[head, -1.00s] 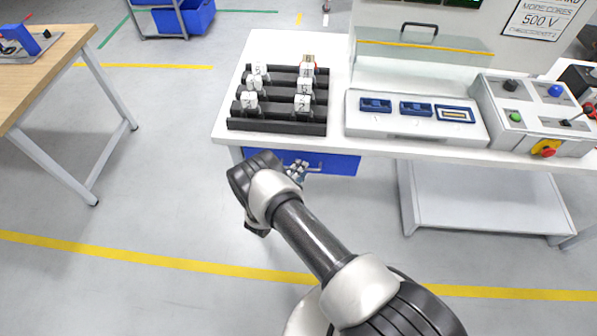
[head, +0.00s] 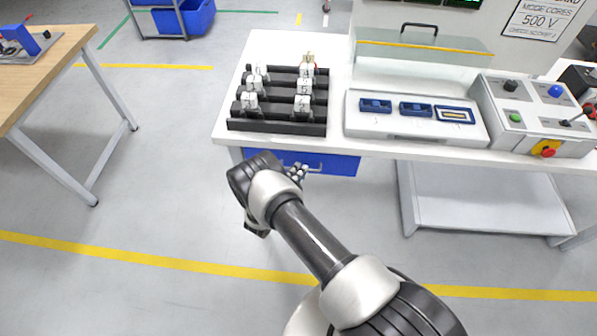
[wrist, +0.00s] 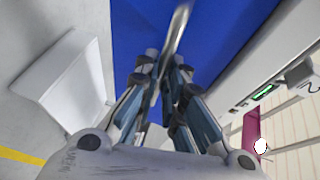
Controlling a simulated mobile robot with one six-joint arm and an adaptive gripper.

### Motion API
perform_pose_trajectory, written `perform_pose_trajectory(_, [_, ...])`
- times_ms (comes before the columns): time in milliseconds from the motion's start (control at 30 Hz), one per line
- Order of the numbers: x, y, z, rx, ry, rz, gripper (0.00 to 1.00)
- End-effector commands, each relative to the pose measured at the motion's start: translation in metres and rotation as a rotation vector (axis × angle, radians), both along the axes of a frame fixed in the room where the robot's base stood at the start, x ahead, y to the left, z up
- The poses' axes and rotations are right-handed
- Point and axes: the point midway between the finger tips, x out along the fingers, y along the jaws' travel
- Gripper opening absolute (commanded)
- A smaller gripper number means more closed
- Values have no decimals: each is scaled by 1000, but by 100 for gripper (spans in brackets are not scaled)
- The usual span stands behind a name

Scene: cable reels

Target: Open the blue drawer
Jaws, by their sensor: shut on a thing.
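The blue drawer (head: 338,164) sits under the front edge of the white workbench in the head view, and its front looks close to flush with the bench edge. Its metal bar handle (head: 316,169) runs along the front. In the wrist view the blue drawer front (wrist: 215,30) fills the top middle, and the handle (wrist: 179,25) passes between the fingers. My gripper (head: 298,173) is at the left part of the handle, shut on it; its fingers (wrist: 161,72) flank the bar in the wrist view. My arm hides the left lower part of the drawer.
The white workbench (head: 230,115) carries a black rack (head: 277,129) with white numbered blocks, a tray with blue frames (head: 400,128) and a control box (head: 530,120). A lower shelf (head: 490,195) stands right of the drawer. The floor in front and left is clear.

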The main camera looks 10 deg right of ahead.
Motion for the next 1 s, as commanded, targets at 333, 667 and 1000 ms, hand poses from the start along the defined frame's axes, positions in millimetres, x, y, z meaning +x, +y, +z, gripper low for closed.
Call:
perform_pose_trajectory(333, [-8,3,0,-1,1,1,0])
perform_pose_trajectory(667, [-67,23,0,-3,4,6,0])
perform_pose_trajectory(1000, [-155,52,0,-4,1,8,0])
